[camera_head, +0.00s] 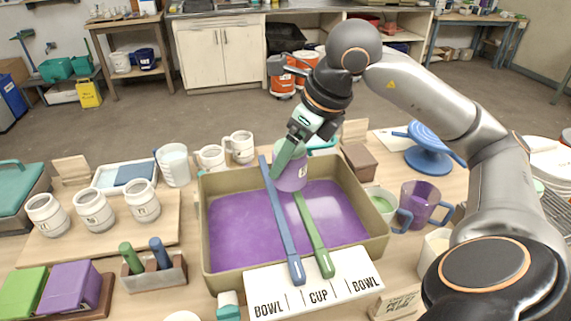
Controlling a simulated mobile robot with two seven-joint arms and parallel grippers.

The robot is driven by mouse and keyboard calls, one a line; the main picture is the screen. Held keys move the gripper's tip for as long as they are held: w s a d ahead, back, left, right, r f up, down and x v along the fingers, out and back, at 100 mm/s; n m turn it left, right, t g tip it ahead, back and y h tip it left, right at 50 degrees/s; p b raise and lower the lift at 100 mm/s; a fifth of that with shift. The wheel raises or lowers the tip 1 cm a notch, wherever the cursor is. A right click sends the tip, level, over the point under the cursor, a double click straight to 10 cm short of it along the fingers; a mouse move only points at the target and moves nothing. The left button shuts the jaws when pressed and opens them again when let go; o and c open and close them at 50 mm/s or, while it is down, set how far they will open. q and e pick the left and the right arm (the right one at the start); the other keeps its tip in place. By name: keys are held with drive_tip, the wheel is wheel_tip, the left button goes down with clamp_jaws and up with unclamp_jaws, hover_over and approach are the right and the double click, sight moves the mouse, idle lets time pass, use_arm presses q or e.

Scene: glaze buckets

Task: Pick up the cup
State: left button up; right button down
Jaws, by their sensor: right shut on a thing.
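A light purple cup (290,178) with a dark mark on its side is at the far part of the tan glaze tub (215,262), over the purple glaze (232,225). My right gripper (291,151) reaches down to the cup from above and is shut on it, with a green piece at the fingers. The gripper partly covers the cup's rim. I cannot tell whether the cup's base touches the glaze. My left gripper is not in view.
A blue stick (280,222) and a green stick (313,235) lie across the tub, close to the cup. White mugs (143,200) stand left and behind. A purple mug (420,203) and a blue turntable (429,150) are right. A label card (317,290) lies in front.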

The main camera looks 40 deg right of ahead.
sight(299, 152)
drive_tip(key=s+r, duration=0.1)
drive_tip(key=r, duration=0.1)
drive_tip(key=s+r, duration=0.2)
drive_tip(key=shift+s+r, duration=0.1)
drive_tip(key=shift+s, duration=0.1)
drive_tip(key=s+r+b, duration=0.2)
drive_tip(key=s+r, duration=0.2)
drive_tip(key=s, duration=0.5)
drive_tip(key=shift+s+r, duration=0.2)
drive_tip(key=shift+s, duration=0.2)
